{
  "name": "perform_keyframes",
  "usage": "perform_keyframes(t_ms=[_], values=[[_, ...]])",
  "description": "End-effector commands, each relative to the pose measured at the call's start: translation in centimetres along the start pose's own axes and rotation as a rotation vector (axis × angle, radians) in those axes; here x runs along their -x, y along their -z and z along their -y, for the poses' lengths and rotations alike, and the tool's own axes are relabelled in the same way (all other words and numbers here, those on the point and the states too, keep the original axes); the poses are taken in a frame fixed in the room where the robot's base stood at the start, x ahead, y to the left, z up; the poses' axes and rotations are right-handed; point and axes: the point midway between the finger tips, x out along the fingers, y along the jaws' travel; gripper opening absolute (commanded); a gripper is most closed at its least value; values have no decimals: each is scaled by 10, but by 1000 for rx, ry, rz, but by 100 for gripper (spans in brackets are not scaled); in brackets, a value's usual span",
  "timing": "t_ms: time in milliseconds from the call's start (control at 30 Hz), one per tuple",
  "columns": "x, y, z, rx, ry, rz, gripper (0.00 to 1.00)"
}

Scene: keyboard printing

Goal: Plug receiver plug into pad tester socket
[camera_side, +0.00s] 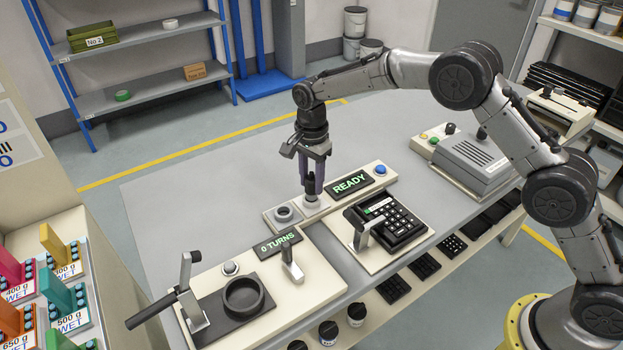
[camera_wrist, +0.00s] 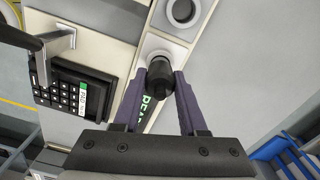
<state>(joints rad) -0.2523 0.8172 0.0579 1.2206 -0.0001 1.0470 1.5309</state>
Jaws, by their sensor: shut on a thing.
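My gripper (camera_side: 312,188) points down over the small light panel beside the READY display (camera_side: 350,184). Its purple fingers (camera_wrist: 158,85) are shut on a black cylindrical plug (camera_wrist: 160,80), which also shows between them in the side view (camera_side: 310,185). The plug is about upright, directly over a pale round fitting (camera_side: 311,204). I cannot tell whether its lower end is seated in that fitting or just above it. A grey ring-shaped socket with a dark centre (camera_side: 285,213) is just left of it and appears beyond the plug in the wrist view (camera_wrist: 183,11).
A black keypad (camera_side: 385,222) sits in a clamp fixture to the right, with a blue button (camera_side: 380,169) behind it. A 0 TURNS display (camera_side: 277,242), a black cup (camera_side: 243,295) and levers stand in front. The grey table top behind is clear.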

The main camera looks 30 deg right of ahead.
Motion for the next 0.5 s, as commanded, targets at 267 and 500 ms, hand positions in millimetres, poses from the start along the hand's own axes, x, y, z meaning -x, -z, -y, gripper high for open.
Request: perform_keyframes(t_ms=[267, 500], values=[[0, 0, 0, 0, 1, 0, 0], [-5, 0, 0, 0, 1, 0, 0]])
